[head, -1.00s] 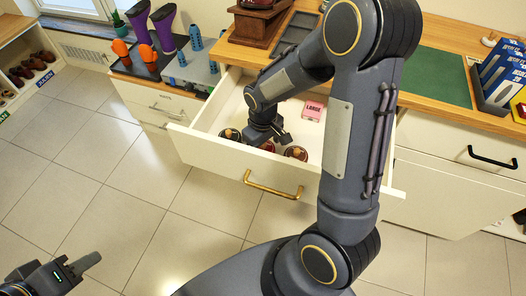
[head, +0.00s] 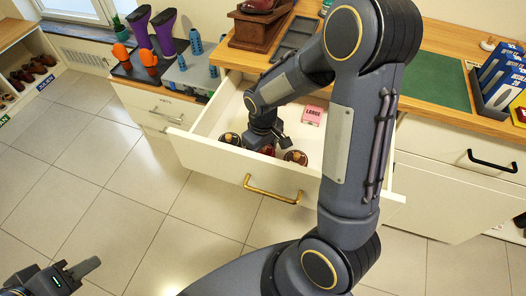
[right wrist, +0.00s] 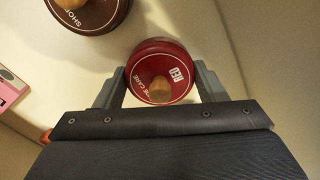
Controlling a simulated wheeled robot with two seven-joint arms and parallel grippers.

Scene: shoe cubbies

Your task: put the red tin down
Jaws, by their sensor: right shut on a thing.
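The red tin (right wrist: 150,62), with a wooden knob on its lid, sits between the two fingers of my right gripper (right wrist: 160,85) in the right wrist view. The fingers are closed on its sides. In the head view my right gripper (head: 264,139) reaches down into the open drawer (head: 205,150), and only a little of the red tin (head: 268,150) shows below it. I cannot tell whether the tin touches the drawer floor. My left gripper (head: 82,270) is at the lower left, over the floor, away from the drawer; its finger gap is not clear.
A dark brown tin (right wrist: 88,12) is beside the red tin. In the head view, one tin (head: 230,138) is left of my right gripper and another (head: 295,157) is right of it, near the drawer front. A pink box (head: 312,115) lies farther back, with bare drawer floor around it.

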